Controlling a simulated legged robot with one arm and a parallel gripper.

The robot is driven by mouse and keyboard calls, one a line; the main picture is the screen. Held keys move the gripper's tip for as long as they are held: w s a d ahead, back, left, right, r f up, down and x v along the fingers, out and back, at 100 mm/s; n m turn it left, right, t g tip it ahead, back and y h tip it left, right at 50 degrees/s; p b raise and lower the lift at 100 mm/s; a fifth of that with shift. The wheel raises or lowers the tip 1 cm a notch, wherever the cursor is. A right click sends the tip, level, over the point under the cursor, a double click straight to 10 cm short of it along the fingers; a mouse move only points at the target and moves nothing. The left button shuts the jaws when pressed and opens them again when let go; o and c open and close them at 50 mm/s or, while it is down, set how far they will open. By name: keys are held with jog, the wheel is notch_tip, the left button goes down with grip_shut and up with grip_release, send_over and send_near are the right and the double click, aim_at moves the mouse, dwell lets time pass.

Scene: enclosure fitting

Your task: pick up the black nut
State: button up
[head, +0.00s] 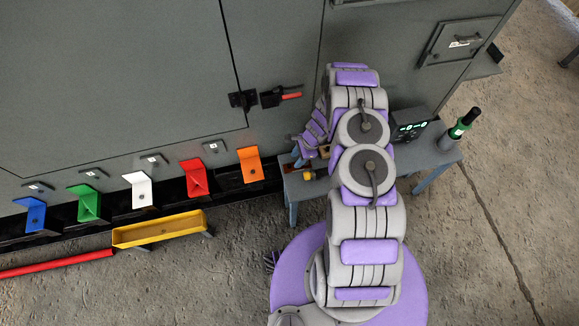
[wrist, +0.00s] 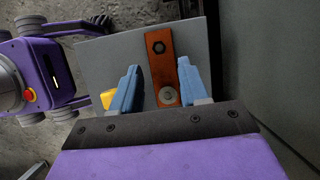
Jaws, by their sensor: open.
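In the wrist view, an orange-brown strip (wrist: 160,72) lies on the grey table top. The black nut (wrist: 158,47) is a small dark hexagon near the strip's far end. A grey round piece (wrist: 167,95) sits on the strip's near end. My gripper (wrist: 158,63) is open, with one blue finger on each side of the strip and nothing held. The nut shows slightly beyond the fingertips. How high the fingers are above the strip I cannot tell. In the head view my gripper (head: 297,158) is over the table's left end, and the nut is too small to make out.
The small grey table (head: 435,155) stands against a large grey cabinet (head: 120,80). A black box with green lights (head: 408,128) and a green-black bottle-like item (head: 463,124) stand on its right. A yellow piece (wrist: 107,100) is beside the left finger. Coloured brackets and a yellow tray (head: 158,229) lie left.

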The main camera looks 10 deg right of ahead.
aim_at(291, 166)
jog(key=b+x, duration=0.1)
jog(key=x, duration=0.2)
jog(key=shift+a+f, duration=0.15)
jog(key=shift+f, duration=0.2)
jog(key=shift+a+r, duration=0.1)
jog(key=shift+a, duration=0.1)
jog(key=shift+d, duration=0.2)
jog(key=shift+a+f, duration=0.1)
jog(key=shift+f, duration=0.15)
grip_shut()
